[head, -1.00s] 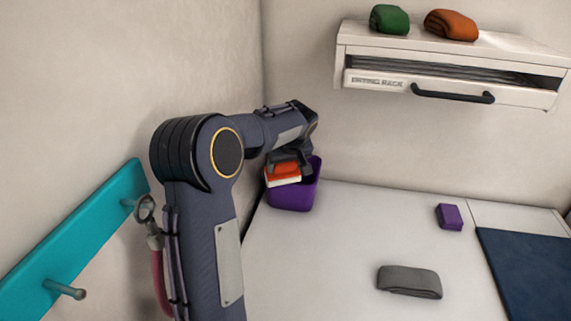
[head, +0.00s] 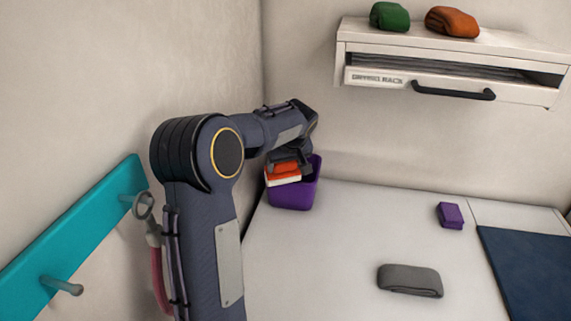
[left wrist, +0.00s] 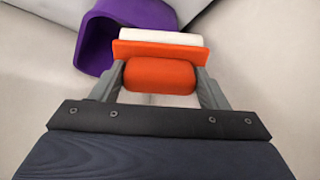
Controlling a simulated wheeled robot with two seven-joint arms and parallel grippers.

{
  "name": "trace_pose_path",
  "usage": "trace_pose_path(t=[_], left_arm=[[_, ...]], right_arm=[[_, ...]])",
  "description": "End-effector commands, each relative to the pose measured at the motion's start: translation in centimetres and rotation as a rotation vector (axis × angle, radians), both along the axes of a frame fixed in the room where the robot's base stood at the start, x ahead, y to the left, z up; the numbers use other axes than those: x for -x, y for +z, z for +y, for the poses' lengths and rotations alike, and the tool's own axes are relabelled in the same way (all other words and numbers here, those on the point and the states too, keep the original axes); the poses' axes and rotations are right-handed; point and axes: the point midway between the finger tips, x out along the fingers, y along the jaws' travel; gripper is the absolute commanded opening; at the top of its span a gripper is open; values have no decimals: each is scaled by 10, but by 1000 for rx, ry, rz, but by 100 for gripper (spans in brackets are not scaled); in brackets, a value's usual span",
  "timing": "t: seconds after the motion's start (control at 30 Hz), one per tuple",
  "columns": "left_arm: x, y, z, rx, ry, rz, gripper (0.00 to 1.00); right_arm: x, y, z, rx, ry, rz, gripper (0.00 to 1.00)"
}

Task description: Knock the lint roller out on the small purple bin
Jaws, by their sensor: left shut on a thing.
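The lint roller (left wrist: 160,76) has an orange handle and a white head. My left gripper (left wrist: 158,82) is shut on its orange handle. In the head view the lint roller (head: 284,174) shows at the front left of the small purple bin (head: 293,196), overlapping it. In the left wrist view the purple bin (left wrist: 92,45) is behind and left of the roller, with its opening visible. The roller's white part overlaps the bin's edge in that view; I cannot tell whether they touch. My left gripper in the head view (head: 290,164) partly hides the bin. My right gripper is not seen.
A grey folded cloth (head: 409,281), a purple block (head: 450,215) and a dark blue mat (head: 527,268) lie on the white table (head: 335,235). A drying rack (head: 450,75) hangs on the back wall. A teal peg rail (head: 75,240) is at left.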

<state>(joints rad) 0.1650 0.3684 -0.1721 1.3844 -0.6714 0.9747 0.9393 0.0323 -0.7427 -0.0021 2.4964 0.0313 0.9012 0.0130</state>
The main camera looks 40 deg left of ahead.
Motion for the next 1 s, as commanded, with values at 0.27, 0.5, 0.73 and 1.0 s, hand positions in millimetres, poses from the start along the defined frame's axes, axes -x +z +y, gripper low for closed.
trace_pose_path(t=[0.27, 0.5, 0.73, 1.0], left_arm=[[1, -2, 0, 1, 0, 4, 50], [1, -1, 0, 2, 0, 5, 50], [1, 10, 0, 1, 0, 3, 50], [0, 28, 0, 0, 0, 0, 50]], right_arm=[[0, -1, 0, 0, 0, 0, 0], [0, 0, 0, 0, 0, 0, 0], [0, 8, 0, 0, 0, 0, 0], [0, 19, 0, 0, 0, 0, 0]])
